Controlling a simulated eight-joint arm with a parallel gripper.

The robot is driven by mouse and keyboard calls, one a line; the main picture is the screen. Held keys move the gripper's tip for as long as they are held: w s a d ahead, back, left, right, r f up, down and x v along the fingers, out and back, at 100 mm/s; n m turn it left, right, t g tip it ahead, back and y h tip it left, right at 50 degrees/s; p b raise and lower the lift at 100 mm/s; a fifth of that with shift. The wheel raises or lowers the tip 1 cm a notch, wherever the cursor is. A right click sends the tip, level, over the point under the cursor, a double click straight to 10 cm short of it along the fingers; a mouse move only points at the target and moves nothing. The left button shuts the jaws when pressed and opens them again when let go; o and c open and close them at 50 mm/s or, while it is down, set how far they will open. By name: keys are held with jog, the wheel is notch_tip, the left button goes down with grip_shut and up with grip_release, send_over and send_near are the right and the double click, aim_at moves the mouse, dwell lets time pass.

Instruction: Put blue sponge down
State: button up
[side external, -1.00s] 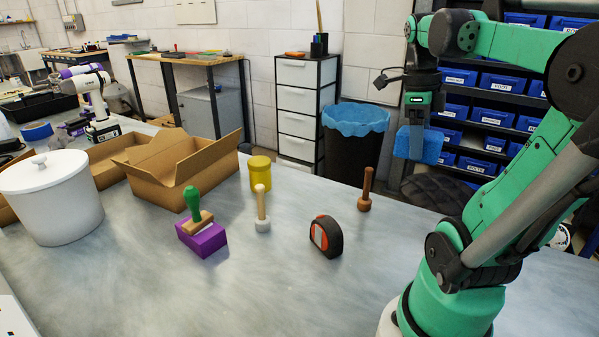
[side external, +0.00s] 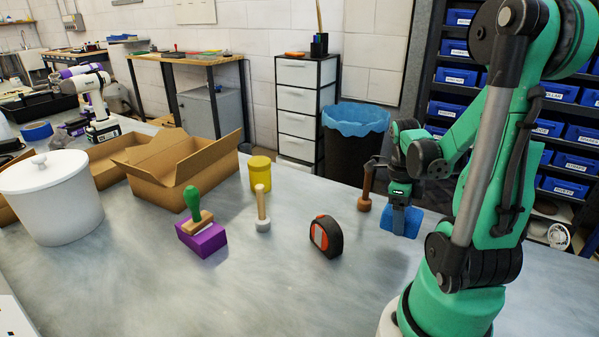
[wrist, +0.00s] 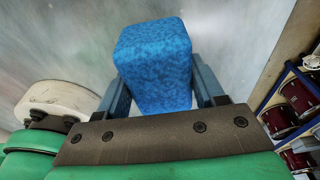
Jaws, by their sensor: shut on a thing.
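The blue sponge (side external: 400,223) is a block held between the fingers of my gripper (side external: 401,207) at the right side of the grey table. In the wrist view the blue sponge (wrist: 153,62) sits between both fingers of my gripper (wrist: 165,92), which are shut on its sides. The sponge is low over the table near its far right edge. I cannot tell whether its lower face touches the tabletop.
A wooden-handled tool (side external: 366,190) stands close left of the sponge. A black and orange tape measure (side external: 326,237) lies nearer the front. A purple block (side external: 202,240) with a green-handled stamp, a yellow jar (side external: 260,174) and a cardboard box (side external: 180,170) stand farther left. The front middle is clear.

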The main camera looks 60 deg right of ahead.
jog(key=shift+f, duration=1.9)
jog(key=o, duration=1.2)
